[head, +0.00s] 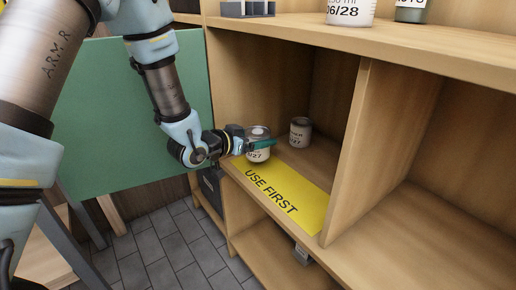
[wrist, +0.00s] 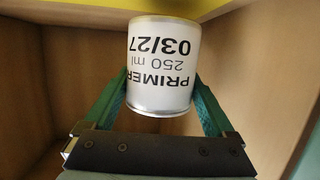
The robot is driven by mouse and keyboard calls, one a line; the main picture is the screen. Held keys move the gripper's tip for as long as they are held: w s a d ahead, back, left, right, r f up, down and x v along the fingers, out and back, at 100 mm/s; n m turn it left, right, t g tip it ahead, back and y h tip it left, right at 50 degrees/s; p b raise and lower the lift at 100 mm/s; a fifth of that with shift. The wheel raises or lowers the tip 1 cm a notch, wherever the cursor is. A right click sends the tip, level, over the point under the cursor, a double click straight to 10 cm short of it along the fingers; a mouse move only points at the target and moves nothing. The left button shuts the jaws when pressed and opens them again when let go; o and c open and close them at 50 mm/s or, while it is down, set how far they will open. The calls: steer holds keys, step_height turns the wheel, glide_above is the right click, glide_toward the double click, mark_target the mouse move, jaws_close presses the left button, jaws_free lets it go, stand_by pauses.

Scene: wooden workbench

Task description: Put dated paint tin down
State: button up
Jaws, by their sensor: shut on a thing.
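The dated paint tin (wrist: 163,75) has a white label reading PRIMER, 250 ml, 03/27, upside down in the wrist view. My gripper (wrist: 165,105) is shut on it, with a green finger on each side. In the head view the tin (head: 257,152) is at the front left of a shelf compartment, by the yellow USE FIRST strip (head: 290,204). My gripper (head: 262,145) reaches it from the left, and a finger covers part of the label. I cannot tell whether the tin's base touches the shelf.
Another small labelled tin (head: 300,132) stands farther back in the same compartment. A wooden divider (head: 368,150) closes its right side. Larger tins (head: 350,10) stand on the shelf above. The front strip right of the held tin is clear.

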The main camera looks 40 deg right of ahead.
steer(key=shift+f, duration=1.35)
steer(key=shift+f+b, duration=0.15)
steer(key=shift+b, duration=0.15)
steer(key=o, duration=1.5)
steer(key=shift+a+r, duration=0.1)
steer(key=shift+r, duration=0.1)
steer(key=p+v, duration=0.1)
steer(key=v, duration=1)
steer(key=shift+a, duration=0.35)
steer(key=shift+s+r, duration=0.15)
